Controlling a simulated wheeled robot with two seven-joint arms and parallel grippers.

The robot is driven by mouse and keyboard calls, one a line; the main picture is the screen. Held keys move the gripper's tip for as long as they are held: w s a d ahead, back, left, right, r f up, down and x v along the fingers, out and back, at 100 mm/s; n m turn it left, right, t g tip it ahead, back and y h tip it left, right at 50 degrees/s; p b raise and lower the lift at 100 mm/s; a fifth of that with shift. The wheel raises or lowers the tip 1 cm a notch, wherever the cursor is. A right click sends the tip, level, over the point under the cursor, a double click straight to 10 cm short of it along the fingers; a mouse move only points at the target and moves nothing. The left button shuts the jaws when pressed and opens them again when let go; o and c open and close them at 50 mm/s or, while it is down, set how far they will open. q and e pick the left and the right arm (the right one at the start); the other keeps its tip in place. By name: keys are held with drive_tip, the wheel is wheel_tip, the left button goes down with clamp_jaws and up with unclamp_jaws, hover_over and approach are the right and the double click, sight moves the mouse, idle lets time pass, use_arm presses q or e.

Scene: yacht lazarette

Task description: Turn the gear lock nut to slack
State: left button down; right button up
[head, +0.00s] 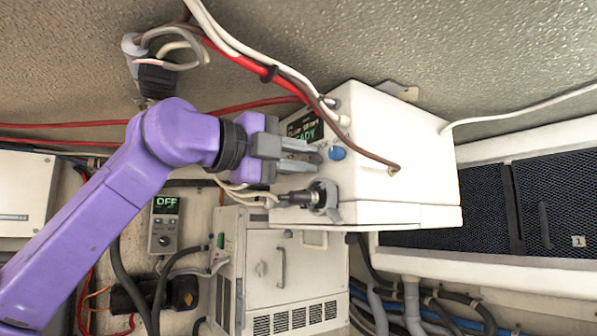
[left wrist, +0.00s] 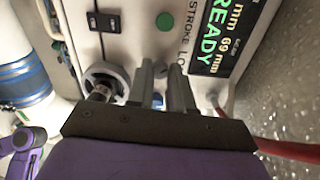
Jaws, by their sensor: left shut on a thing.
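A white box-shaped unit (head: 390,165) is mounted on the wall, with a lit display (head: 305,130) reading READY. A blue knob (head: 337,153) on its face, which may be the gear lock nut, sits at the fingertips of my left gripper (head: 318,152). In the left wrist view, the gripper (left wrist: 165,75) is shut on the blue knob (left wrist: 157,101), beside lettering that starts "STROKE LO". The fingers hide much of the knob, and its turned angle cannot be told. My right gripper does not show.
A black plug in a grey ring (head: 322,197) sticks out just below the gripper. Red and brown cables run above it across the unit. A white cabinet (head: 290,270) stands below, and a small controller (head: 165,222) reading OFF is at its left. Dark vents (head: 475,205) are at right.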

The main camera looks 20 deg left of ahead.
use_arm(q)
drive_tip(key=n+b, duration=0.1)
drive_tip(key=n, duration=0.2)
drive_tip(key=n+b, duration=0.2)
drive_tip(key=n, duration=0.1)
drive_tip(key=shift+n, duration=0.3)
drive_tip(key=n+b, duration=0.1)
drive_tip(key=n, duration=0.2)
drive_tip(key=shift+r+n+b, duration=0.1)
drive_tip(key=shift+n+b, duration=0.35)
drive_tip(key=shift+n, duration=1.15)
